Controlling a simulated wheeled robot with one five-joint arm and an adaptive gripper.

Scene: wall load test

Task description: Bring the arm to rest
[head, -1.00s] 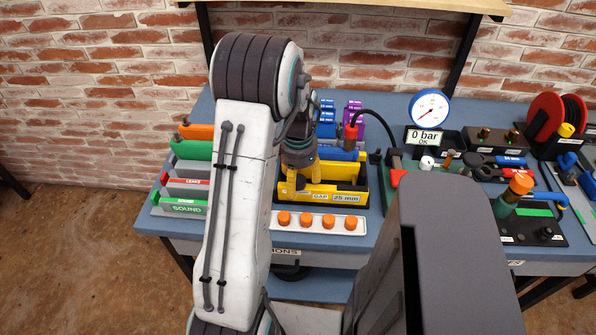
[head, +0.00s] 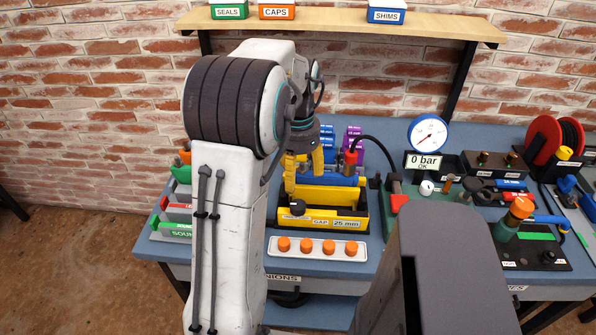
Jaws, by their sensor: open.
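My arm rises in the left middle of the head view, its white link partly covering the bench's left part. My gripper (head: 303,174) has yellow fingers and points down above the left end of the yellow bin labelled "GAP 25 mm" (head: 334,222). The fingers are apart, and I see nothing held between them. Whether a fingertip touches the bin's rim cannot be told. A blue cylinder (head: 332,179) lies across the back of the bin, partly behind the fingers.
A white strip with several orange caps (head: 318,248) lies in front of the bin. Green, red and orange trays (head: 176,210) are partly hidden at left. A gauge (head: 428,133) and red reel (head: 545,128) stand right. A wooden shelf (head: 350,24) overhangs the back.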

